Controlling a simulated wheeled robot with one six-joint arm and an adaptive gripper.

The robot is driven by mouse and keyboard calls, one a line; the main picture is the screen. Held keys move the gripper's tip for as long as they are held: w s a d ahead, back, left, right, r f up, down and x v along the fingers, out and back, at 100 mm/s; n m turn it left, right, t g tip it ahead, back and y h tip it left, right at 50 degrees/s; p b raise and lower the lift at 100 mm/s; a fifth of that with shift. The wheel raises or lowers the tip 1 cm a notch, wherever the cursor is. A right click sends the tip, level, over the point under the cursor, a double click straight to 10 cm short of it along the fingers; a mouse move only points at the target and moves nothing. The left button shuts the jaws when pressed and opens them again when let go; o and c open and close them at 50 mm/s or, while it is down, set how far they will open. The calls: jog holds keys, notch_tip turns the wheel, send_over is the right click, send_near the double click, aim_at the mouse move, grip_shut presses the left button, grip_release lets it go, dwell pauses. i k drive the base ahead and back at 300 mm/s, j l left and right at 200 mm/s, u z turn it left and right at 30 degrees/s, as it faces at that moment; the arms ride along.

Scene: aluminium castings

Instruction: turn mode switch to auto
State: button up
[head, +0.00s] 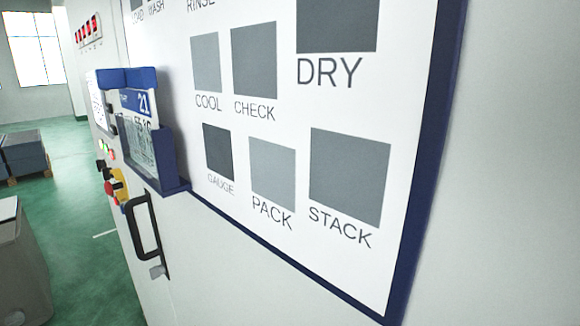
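A column of small controls sits on the pale machine front at the left, seen at a steep angle. Small dark knobs (101,164) are there, and one of them may be the mode switch; its position and any auto label are too small to read. A red button (109,188) on a yellow backing (120,184) is just below them. Small lit lamps (104,147), green and red, are just above. My gripper is not in view.
A large blue-edged wall board (270,237) with grey squares fills the right foreground. A blue holder (172,187) with papers juts out beside the controls. A black door handle (134,240) is below. Grey boxes (22,260) stand at left; green floor (85,240) between is clear.

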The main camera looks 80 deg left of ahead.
aim_at(100, 164)
jog(key=u, duration=2.9)
